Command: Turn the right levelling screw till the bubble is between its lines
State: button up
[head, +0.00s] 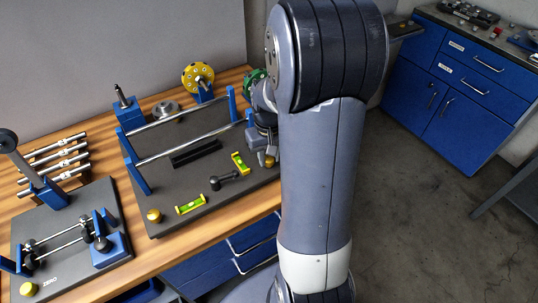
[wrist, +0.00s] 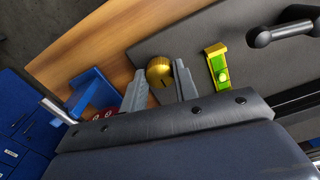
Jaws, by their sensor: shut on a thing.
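The right levelling screw is a brass knob (wrist: 160,72) at the edge of the dark grey base plate (head: 170,222). My gripper (wrist: 161,76) has one grey finger on each side of this knob and is shut on it. In the head view my gripper (head: 264,152) is at the plate's right end, partly hidden by my arm. A yellow level with a green vial (head: 240,163) lies beside the screw and also shows in the wrist view (wrist: 217,66). A second level (head: 190,204) lies near the front left brass screw (head: 154,215).
Two silver rails (head: 185,140) on blue posts stand behind the levels. A black handle-like part (head: 223,180) lies between the levels. A yellow disc (head: 198,77) stands at the back. A smaller balance stand (head: 70,245) is at the left. A blue bracket (wrist: 92,92) is near my gripper.

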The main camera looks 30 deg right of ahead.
aim_at(269, 158)
jog(key=shift+w+r, duration=0.1)
jog(key=shift+r, duration=0.05)
jog(key=o, duration=1)
jog(key=shift+c, duration=0.2)
notch_tip(269, 158, up, 11)
jog(key=shift+o, duration=0.5)
